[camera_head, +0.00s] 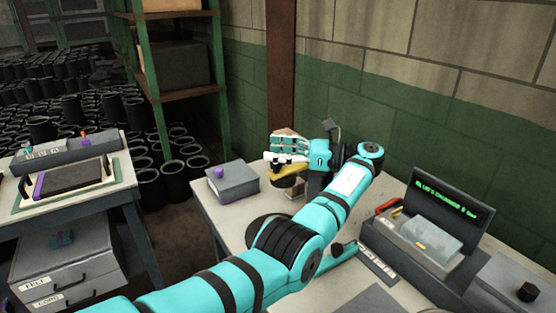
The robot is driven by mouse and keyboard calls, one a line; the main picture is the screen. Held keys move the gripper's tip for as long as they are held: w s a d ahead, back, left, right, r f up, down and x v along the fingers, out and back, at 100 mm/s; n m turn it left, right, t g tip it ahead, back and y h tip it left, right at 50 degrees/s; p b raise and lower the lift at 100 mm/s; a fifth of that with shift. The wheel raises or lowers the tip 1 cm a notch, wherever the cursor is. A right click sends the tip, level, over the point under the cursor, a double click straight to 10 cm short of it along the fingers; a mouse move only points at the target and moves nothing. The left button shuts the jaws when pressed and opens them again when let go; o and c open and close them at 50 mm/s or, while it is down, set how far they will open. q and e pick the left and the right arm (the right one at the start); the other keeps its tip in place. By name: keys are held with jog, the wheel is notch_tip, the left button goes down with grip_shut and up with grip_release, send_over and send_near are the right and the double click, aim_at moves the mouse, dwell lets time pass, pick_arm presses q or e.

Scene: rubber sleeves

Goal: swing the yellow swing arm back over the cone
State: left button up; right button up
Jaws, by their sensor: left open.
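My left arm reaches in from the lower left across the bench. Its gripper (290,150) is open above the back of the bench, with pale fingers pointing left. The yellow swing arm (287,164) shows as a small yellow piece right at the fingers; whether they touch it I cannot tell. A dark round part (288,181) is just below it. I cannot make out the cone; my arm and hand hide much of this area. My right gripper is not in view.
A grey box (232,187) with a purple knob stands left of the hand. A dark disc (262,232) is partly behind my arm. A console with a green-lettered screen (445,205) stands at the right. A wall is close behind the bench (215,208).

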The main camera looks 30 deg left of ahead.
pick_arm(q)
notch_tip(320, 180, up, 7)
jog(key=shift+r, duration=0.1)
dwell(0.7)
